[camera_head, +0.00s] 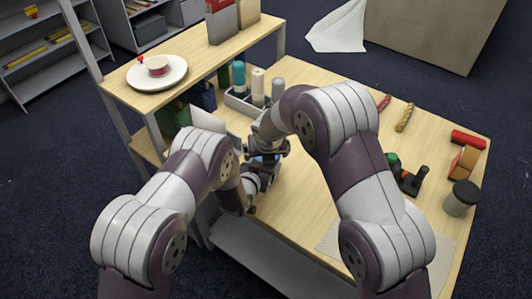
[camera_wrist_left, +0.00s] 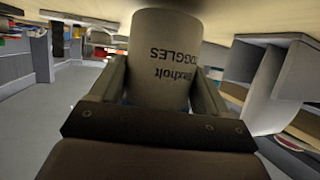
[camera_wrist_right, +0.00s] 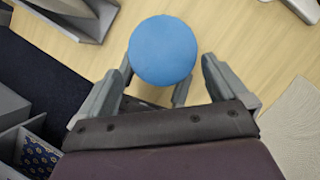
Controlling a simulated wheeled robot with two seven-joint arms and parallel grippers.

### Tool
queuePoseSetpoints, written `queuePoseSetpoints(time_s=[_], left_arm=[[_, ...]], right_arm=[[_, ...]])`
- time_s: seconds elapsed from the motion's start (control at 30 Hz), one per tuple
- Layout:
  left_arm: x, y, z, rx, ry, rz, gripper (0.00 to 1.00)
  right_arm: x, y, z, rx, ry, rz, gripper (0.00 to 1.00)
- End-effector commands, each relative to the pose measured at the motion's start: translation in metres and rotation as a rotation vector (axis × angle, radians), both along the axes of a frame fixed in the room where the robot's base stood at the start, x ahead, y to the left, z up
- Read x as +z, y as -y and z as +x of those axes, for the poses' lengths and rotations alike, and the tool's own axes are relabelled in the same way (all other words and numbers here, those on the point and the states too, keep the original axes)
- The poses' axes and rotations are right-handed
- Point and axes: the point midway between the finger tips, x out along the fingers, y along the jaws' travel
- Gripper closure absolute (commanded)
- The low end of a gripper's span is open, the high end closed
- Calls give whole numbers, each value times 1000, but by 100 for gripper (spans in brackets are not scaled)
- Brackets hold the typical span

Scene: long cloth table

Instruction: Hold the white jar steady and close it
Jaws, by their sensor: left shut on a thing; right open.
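The white jar (camera_wrist_left: 165,55) carries dark printed text that appears upside down in the left wrist view. My left gripper (camera_wrist_left: 162,88) is shut on its sides. In the right wrist view a round blue lid (camera_wrist_right: 163,50) is seen from above and hides the jar beneath. I cannot tell whether the lid is fully seated. My right gripper (camera_wrist_right: 158,82) is open, with one finger on each side of the lid and gaps showing. In the head view both grippers meet near the table's left edge, and only a little blue (camera_head: 266,156) shows between them.
A tray (camera_head: 238,104) with several bottles stands behind the grippers. A raised shelf (camera_head: 130,97) at left bears a plate (camera_head: 174,80) with a cup. A dark-lidded canister (camera_head: 459,205) and other small items stand at right. The table middle is partly hidden by my right arm.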

Motion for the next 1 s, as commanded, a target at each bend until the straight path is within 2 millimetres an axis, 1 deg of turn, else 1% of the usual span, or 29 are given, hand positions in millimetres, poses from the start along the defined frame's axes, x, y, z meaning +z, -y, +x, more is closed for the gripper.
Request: queuePoseSetpoints(time_s=[0.07,0.17,0.4,0.5,0.6,0.77,1.0], left_arm=[[0,0,0,1,-1,1,100],[0,0,0,1,-2,0,100],[-1,-1,-1,1,-3,1,100],[-1,-1,-1,1,-3,1,100],[-1,-1,-1,1,-3,1,100],[-1,-1,-1,1,-3,1,100],[-1,-1,-1,1,-3,1,100]], right_arm=[[5,0,-1,-1,2,1,0],[18,0,-6,0,5,1,0],[67,2,-30,0,4,1,0],[85,3,-39,1,3,2,0],[97,3,-45,1,1,1,0],[107,4,-51,1,-1,-1,0],[108,4,-51,1,-1,-1,0]])
